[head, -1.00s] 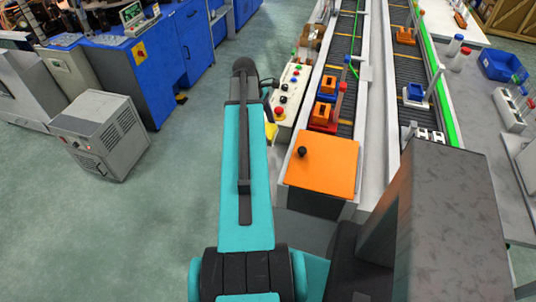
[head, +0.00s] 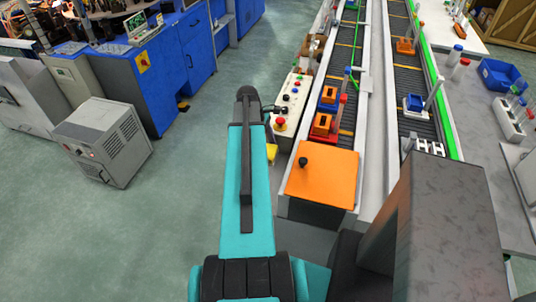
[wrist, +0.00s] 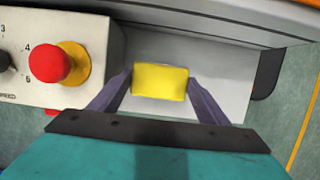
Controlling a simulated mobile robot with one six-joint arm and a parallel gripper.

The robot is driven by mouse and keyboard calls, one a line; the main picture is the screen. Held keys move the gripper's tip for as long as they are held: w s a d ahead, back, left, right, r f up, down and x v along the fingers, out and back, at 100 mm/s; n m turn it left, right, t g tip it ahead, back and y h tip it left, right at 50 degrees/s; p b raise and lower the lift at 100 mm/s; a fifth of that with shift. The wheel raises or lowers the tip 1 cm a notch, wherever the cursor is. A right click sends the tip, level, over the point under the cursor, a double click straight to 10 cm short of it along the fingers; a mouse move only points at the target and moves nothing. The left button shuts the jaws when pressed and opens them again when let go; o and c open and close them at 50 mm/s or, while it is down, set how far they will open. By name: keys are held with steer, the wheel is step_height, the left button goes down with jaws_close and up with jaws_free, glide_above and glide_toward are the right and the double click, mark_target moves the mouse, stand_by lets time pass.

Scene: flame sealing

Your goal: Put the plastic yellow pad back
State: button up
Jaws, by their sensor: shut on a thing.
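The yellow pad (wrist: 161,81) is a small rectangular block. In the wrist view, it sits between the two dark fingers of my gripper (wrist: 160,84), which is shut on it. Behind it is a pale grey surface (wrist: 225,75) beside the control box; I cannot tell whether the pad touches that surface. In the head view, a bit of the yellow pad (head: 271,153) shows just right of my arm, which hides the gripper.
The control box with a red button (wrist: 46,63) stands close left of the gripper in the wrist view. It also shows in the head view (head: 288,108). An orange-topped box (head: 322,178) and conveyors (head: 409,75) are to the right. Open floor lies left of the arm.

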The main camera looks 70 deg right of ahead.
steer(key=shift+f, duration=0.3)
steer(key=shift+f+p, duration=0.55)
steer(key=shift+f, duration=1.2)
steer(key=shift+f, duration=0.15)
steer(key=o, duration=0.9)
steer(key=shift+b+v, duration=1.8)
steer(key=shift+v, duration=4.35)
steer(key=shift+f, duration=0.1)
